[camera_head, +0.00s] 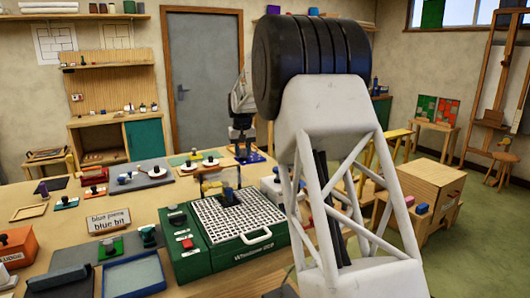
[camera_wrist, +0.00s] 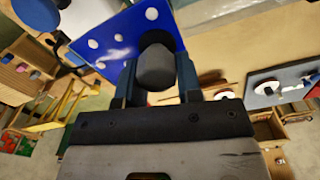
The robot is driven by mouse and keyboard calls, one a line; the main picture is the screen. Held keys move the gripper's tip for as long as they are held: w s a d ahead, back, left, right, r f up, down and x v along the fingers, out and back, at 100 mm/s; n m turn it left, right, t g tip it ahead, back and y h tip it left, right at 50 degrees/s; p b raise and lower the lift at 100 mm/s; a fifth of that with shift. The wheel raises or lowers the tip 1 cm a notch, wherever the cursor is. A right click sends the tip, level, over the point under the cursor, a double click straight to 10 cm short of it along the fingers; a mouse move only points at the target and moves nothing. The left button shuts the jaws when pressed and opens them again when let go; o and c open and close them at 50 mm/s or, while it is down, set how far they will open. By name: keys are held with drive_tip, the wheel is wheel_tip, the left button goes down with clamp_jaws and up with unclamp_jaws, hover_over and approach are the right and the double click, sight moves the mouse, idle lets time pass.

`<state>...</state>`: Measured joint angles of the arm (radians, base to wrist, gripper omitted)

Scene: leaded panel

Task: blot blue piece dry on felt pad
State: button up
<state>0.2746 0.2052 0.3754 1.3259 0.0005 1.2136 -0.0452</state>
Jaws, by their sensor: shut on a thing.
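My gripper (camera_wrist: 157,80) is shut on the dark knob of the blue piece (camera_wrist: 110,38), a flat glossy blue plate with several white round spots on its face. In the head view my gripper (camera_head: 243,138) is at the far side of the bench, and the blue piece (camera_head: 256,157) is below it. I cannot tell whether the piece touches anything underneath. Which surface is the felt pad is unclear: a dark grey slab (camera_head: 126,186) lies left of the gripper, and a blue-rimmed tray with a grey inside (camera_head: 133,278) is at the front.
A green machine with a white grid top (camera_head: 235,218) and a handle stands mid-bench. A sign reading "blue piece blue bit" (camera_head: 108,220) is left of it. Several small knobbed pieces lie around. An orange box (camera_head: 17,246) is at the left edge. My arm hides the bench's right side.

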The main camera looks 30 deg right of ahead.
drive_tip(key=w+a+n, duration=0.2)
drive_tip(key=a, duration=1)
drive_tip(key=w+a+n, duration=0.2)
drive_tip(key=w+a, duration=0.1)
drive_tip(key=a, duration=0.8)
drive_tip(key=s+a+f+n, duration=0.2)
drive_tip(key=a, duration=0.9)
drive_tip(key=s+a+f+n, duration=0.1)
drive_tip(key=a+f+n, duration=0.15)
drive_tip(key=a, duration=0.95)
drive_tip(key=s+a+f+n, duration=0.3)
drive_tip(key=s+a, duration=0.5)
drive_tip(key=a, duration=0.5)
drive_tip(key=s+a+f+n, duration=0.3)
drive_tip(key=s+a+f, duration=0.2)
drive_tip(key=a, duration=0.9)
drive_tip(key=s+a+f+n, duration=0.3)
drive_tip(key=s+a+f, duration=0.1)
drive_tip(key=s+a, duration=0.8)
drive_tip(key=shift+s+a+f, duration=0.1)
drive_tip(key=shift+a, duration=1)
drive_tip(key=shift+f, duration=2.65)
drive_tip(key=shift+f, duration=0.3)
drive_tip(key=shift+w, duration=0.25)
